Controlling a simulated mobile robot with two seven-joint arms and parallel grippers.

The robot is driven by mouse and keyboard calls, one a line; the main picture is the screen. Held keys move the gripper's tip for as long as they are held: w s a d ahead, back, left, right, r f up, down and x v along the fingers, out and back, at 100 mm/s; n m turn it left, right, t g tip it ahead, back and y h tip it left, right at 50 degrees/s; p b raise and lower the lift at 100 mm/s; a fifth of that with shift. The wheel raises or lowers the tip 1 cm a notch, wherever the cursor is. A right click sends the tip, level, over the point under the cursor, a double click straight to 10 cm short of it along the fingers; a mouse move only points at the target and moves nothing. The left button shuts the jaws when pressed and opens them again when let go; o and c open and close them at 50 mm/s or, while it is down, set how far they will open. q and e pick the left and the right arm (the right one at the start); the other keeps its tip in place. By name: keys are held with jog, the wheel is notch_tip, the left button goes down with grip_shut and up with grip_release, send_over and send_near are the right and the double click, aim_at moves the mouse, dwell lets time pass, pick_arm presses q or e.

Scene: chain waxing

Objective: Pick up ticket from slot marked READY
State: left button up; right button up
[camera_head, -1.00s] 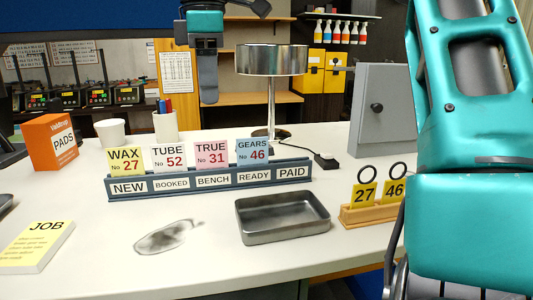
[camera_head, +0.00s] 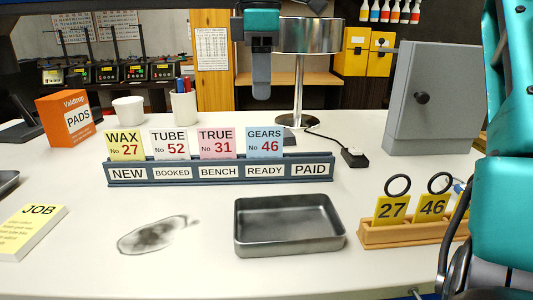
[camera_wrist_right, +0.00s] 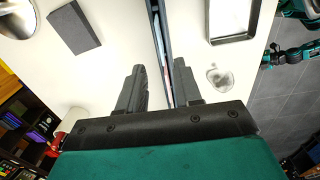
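The blue GEARS No 46 ticket (camera_head: 264,143) stands upright in the rack (camera_head: 125,183), above the READY label (camera_head: 265,171). My right gripper (camera_head: 261,90) hangs fingers-down above it in the head view, with a visible gap to the ticket's top. Only one finger shows there, edge-on. In the right wrist view the two fingers of my right gripper (camera_wrist_right: 159,64) are spread apart with nothing held. The rack (camera_wrist_right: 157,12) runs through the gap between them in that view. My left gripper is not in view.
WAX (camera_head: 124,146), TUBE (camera_head: 170,145) and TRUE (camera_head: 216,143) tickets stand left of the blue one. A metal tray (camera_head: 241,247) sits in front, and a lamp (camera_head: 300,90) behind. A wooden holder (camera_head: 385,236) with yellow tags and a grey cabinet (camera_head: 445,100) are right.

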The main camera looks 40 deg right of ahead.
aim_at(265, 129)
jog(key=f, duration=0.9)
jog(key=shift+s+d, duration=0.15)
jog(key=shift+d, duration=0.05)
jog(key=shift+c, duration=0.3)
grip_shut()
